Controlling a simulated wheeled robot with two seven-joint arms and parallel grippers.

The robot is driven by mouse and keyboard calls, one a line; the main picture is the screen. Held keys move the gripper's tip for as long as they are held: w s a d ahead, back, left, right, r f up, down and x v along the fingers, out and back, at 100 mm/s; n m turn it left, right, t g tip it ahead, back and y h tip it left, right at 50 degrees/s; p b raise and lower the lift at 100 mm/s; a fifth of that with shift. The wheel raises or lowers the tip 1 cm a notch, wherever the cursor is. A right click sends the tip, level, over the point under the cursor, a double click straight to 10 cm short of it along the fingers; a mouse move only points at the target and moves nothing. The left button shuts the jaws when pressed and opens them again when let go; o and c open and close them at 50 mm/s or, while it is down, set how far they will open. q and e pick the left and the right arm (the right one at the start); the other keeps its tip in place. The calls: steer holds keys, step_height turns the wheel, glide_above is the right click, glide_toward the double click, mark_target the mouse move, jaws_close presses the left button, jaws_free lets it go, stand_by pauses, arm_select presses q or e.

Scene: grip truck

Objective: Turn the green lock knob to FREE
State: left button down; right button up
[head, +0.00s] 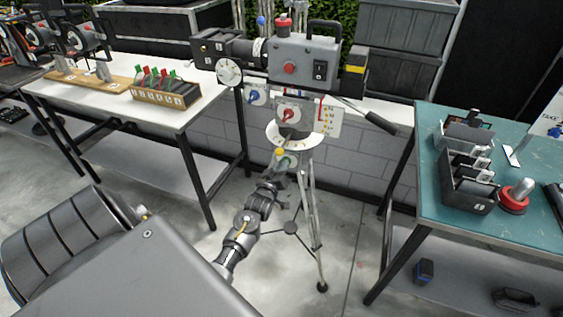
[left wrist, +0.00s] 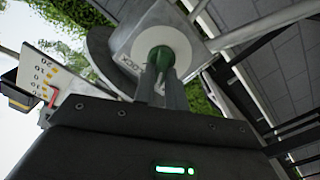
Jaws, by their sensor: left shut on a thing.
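The green lock knob (left wrist: 158,56) sits at the centre of a white round dial (left wrist: 172,38) in the left wrist view. Lettering that looks like LOCK shows at the dial's left; I cannot read FREE. In the head view the green knob (head: 286,161) is small, low on the tripod head under the camera, partly hidden by my gripper. My left gripper (head: 284,172) reaches it from below. In the left wrist view the two fingers of my left gripper (left wrist: 161,78) are closed on the knob. The knob's exact angle is hard to tell.
The grey camera (head: 303,60) stands on a tripod (head: 308,215), with a black pan handle (head: 368,115) to the right. A red knob (head: 289,114) and a blue knob (head: 253,96) sit above. A white table (head: 120,70) stands left, a teal table (head: 480,225) right.

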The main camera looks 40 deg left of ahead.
stand_by(0.3)
arm_select(q)
steer(key=c, duration=1.4)
jaws_free()
steer(key=shift+c, duration=0.2)
steer(key=b+v, duration=0.1)
steer(key=v, duration=0.9)
steer(key=shift+s+d, duration=0.2)
steer(key=shift+s, duration=0.15)
